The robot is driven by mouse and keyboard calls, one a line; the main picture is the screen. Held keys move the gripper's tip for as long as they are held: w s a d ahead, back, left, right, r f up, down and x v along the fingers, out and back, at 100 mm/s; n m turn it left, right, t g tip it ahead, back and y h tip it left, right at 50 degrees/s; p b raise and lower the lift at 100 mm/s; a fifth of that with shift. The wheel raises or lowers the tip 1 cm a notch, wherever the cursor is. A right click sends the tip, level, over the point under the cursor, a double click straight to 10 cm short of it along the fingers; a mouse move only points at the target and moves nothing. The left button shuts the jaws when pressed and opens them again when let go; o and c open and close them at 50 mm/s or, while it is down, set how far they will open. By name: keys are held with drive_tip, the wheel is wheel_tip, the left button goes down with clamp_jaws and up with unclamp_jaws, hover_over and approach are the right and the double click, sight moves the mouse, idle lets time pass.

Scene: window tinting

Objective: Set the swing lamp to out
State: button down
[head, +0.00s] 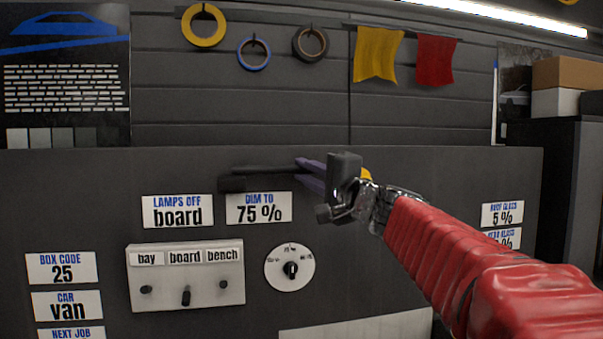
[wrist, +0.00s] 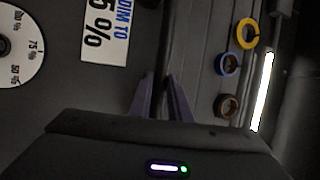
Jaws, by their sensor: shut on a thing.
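The swing lamp (head: 262,169) looks like a dark bar with a darker block at its left end, above the lamp labels on the grey board. In the head view it lies nearly level across the picture; how far it stands out from the board is hard to tell. My gripper (head: 308,172), with purple fingers, comes in from the right and is shut on the bar's right part. The gripper body hides that end of the lamp. In the wrist view the fingers (wrist: 166,92) show, but what is between them is too dark to make out.
Below are the "LAMPS OFF board" label (head: 178,211), the "DIM TO 75 %" label (head: 259,207), a panel with bay, board and bench switches (head: 187,290) and a round dimmer dial (head: 289,280). Tape rolls (head: 204,26) and cloths (head: 378,54) hang above.

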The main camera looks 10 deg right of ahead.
sight(299, 168)
drive_tip(key=shift+s+a+r+m+t+h, duration=0.1)
drive_tip(key=shift+s+a+m+t+h, duration=0.15)
drive_tip(key=shift+s+m+h, duration=0.35)
drive_tip(key=shift+s+a+m+t+h, duration=0.1)
drive_tip(key=shift+s+m+t+h, duration=0.2)
drive_tip(key=shift+s+h, duration=0.5)
drive_tip(key=shift+s+a+f+m+h, duration=0.2)
drive_tip(key=shift+s+m+h, duration=0.15)
drive_tip(key=shift+h, duration=0.45)
drive_tip(key=shift+d, duration=0.1)
drive_tip(key=c, duration=1.6)
unclamp_jaws()
drive_tip(key=shift+c, duration=0.2)
drive_tip(key=v, duration=1.3)
drive_tip(key=shift+s, duration=0.35)
